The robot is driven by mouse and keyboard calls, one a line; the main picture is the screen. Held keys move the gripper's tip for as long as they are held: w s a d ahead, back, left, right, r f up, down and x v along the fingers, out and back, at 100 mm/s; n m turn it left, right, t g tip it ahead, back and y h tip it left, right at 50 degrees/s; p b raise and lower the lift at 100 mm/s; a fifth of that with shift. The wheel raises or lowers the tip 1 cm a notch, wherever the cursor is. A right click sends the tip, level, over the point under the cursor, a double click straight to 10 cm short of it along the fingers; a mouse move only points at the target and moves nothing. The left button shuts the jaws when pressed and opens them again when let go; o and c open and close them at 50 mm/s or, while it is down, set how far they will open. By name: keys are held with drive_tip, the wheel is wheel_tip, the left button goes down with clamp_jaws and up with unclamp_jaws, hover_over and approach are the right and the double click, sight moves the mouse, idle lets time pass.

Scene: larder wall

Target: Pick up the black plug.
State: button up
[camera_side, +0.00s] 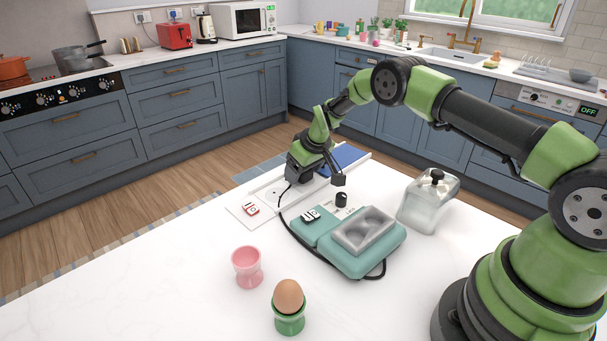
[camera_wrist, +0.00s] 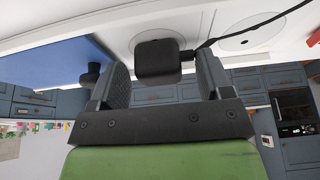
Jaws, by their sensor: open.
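The black plug (camera_wrist: 158,60) shows in the wrist view as a dark block with a black cord leading off to the upper right. It sits between the two fingers of my gripper (camera_wrist: 162,76), with a gap visible on either side. My gripper is open. In the side view my gripper (camera_side: 315,176) is low over the white panel at the table's far edge. There the plug itself is hard to tell from the dark fingers. Its cord (camera_side: 281,215) runs down from beside the gripper and around the teal appliance (camera_side: 365,262). Whether the plug touches the panel is unclear.
The white panel (camera_side: 238,211) carries round socket outlines, a red switch (camera_side: 251,209) and a blue section (camera_side: 346,158). A glass bottle (camera_side: 428,205) stands right of the appliance. A pink egg cup (camera_side: 247,265) and an egg (camera_side: 289,296) in a green cup (camera_side: 289,323) stand in front.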

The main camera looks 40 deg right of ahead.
drive_tip(key=c, duration=1.3)
drive_tip(key=shift+r, duration=8)
